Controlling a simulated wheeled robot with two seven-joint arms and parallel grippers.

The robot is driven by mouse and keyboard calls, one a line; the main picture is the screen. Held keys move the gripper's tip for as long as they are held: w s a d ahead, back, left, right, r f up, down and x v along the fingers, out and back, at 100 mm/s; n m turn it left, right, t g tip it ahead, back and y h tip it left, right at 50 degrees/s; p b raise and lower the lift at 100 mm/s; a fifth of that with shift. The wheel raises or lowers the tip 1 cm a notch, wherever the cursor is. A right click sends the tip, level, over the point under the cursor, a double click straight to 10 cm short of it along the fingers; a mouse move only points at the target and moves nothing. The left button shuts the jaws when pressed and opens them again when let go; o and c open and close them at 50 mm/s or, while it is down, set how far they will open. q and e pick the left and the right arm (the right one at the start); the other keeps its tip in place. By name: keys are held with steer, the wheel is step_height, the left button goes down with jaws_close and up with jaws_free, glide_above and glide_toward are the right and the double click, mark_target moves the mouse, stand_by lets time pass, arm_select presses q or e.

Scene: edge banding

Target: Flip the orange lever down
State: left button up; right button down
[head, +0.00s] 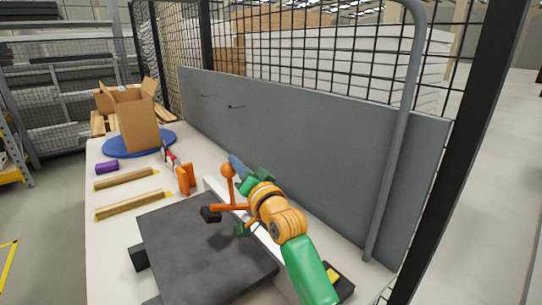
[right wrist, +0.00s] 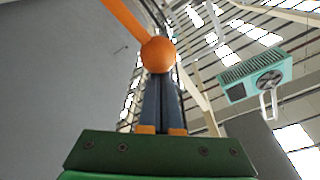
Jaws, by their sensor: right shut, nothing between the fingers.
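The orange lever stands upright at the far right corner of the dark machine plate, with a round orange knob (head: 228,170) on top. An orange crossbar (head: 232,207) with a black end lies at its foot. My right gripper (head: 235,162) is beside the knob, its blue-grey fingers shut and empty. In the right wrist view the knob (right wrist: 158,54) sits right at the tips of the shut fingers (right wrist: 160,78), and the orange rod runs up and left from it. I cannot tell whether they touch. My left gripper is out of view.
The dark plate (head: 195,250) fills the table's near part. Two wooden strips (head: 130,205), a purple roll (head: 106,167) and an orange stand (head: 185,178) lie beyond it. A cardboard box (head: 137,125) rests on a blue disc (head: 115,150). A grey panel (head: 300,140) borders the right side.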

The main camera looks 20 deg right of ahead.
steer(key=shift+s+a+f+n+y+b, duration=0.15)
steer(key=shift+s+a+f+n, duration=0.35)
steer(key=shift+a+n, duration=0.45)
steer(key=shift+s+a+f+n+y+b, duration=0.15)
steer(key=shift+s+a+f+n+y, duration=0.1)
steer(key=shift+a+f+n, duration=0.6)
steer(key=shift+s+a+f+n+y+b, duration=0.15)
steer(key=shift+s+a+f+n, duration=0.3)
steer(key=shift+a+n, duration=0.5)
step_height(320, 180, up, 5)
steer(key=w+p, duration=0.1)
steer(key=p, duration=0.4)
steer(key=d+f+b+v, duration=0.1)
steer(key=b+v, duration=0.2)
steer(key=v, duration=0.7)
steer(key=shift+f, duration=0.2)
steer(key=shift+w, duration=0.1)
